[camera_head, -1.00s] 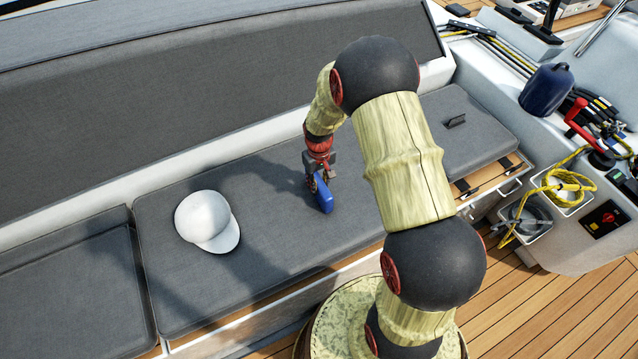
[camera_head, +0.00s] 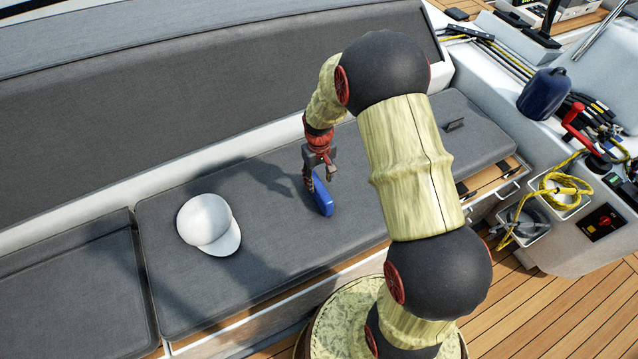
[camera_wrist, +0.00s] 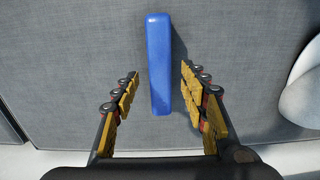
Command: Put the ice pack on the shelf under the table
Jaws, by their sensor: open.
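The blue ice pack (camera_head: 323,196) stands on its narrow edge on the dark grey bench cushion. In the wrist view the ice pack (camera_wrist: 159,62) is a long blue bar that reaches in between the fingers. My gripper (camera_head: 318,178) is above and at the ice pack, pointing down. In the wrist view my gripper (camera_wrist: 160,88) is open, with yellow-padded fingers on both sides of the pack and a gap on each side. I cannot make out a table or a shelf under it.
A white cap (camera_head: 207,224) lies on the cushion (camera_head: 285,245) to the left. A blue fender (camera_head: 545,94), a coiled yellow rope (camera_head: 562,190) and a control panel (camera_head: 604,220) are at the right. Wooden deck (camera_head: 520,310) is clear at the lower right.

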